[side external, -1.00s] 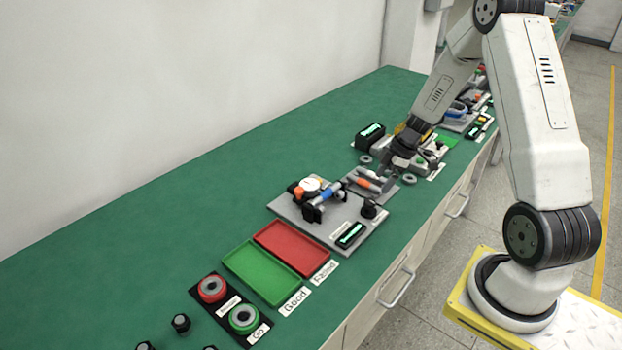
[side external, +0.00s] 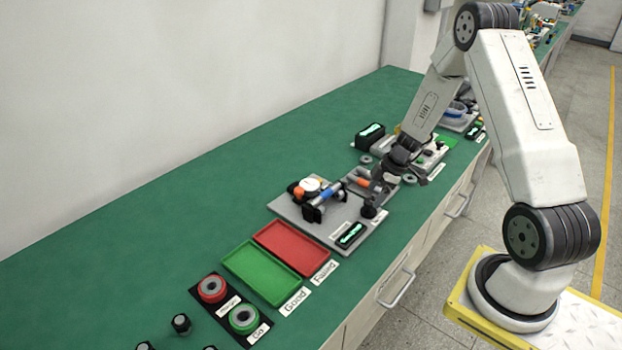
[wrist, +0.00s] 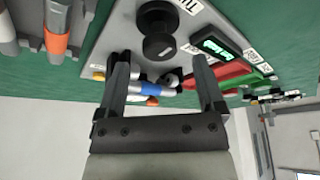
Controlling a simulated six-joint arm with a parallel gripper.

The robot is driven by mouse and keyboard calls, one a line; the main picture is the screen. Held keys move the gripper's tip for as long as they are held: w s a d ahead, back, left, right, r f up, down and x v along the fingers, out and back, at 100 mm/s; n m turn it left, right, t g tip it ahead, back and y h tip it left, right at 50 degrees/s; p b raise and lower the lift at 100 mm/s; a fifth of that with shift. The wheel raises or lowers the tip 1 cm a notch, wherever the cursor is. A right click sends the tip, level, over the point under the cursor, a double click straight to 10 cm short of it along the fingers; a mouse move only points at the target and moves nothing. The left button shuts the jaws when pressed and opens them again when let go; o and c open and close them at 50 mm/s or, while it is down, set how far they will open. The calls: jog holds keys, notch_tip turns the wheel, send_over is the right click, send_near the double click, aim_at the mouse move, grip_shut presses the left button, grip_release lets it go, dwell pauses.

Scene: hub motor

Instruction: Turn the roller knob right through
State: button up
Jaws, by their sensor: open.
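The roller knob (side external: 369,208) is a black round knob on the right part of a grey fixture plate (side external: 290,207). In the wrist view the knob (wrist: 158,28) is at the top centre, beyond my fingertips, beside a partly cut-off label. My gripper (side external: 382,188) is close behind the knob in the side view. In the wrist view my gripper (wrist: 161,68) is open, its two fingers apart with nothing held. On the plate, a part with a blue band (side external: 326,196) lies at the black roller stand, beside a white dial gauge (side external: 311,184).
A lit display (side external: 350,235) sits on the plate's front edge near the knob. A red tray (side external: 291,248) and a green tray (side external: 261,272) lie left of the plate. The bench's back left is clear.

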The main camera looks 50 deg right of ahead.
aim_at(369, 206)
jog(key=shift+x, duration=1.3)
grip_shut()
jog(key=shift+m, duration=0.4)
jog(key=shift+a+m+t+h, duration=0.1)
jog(key=shift+m+t+h, duration=0.35)
jog(key=shift+m, duration=1)
jog(key=shift+a+m+t+h, duration=0.15)
jog(key=shift+m+h, duration=0.5)
jog(key=shift+m, duration=0.8)
jog(key=shift+d+m+h, duration=0.1)
jog(key=shift+m+h, duration=0.3)
jog(key=shift+m, duration=0.6)
jog(key=shift+m+h, duration=0.8)
jog(key=shift+m, duration=1.3)
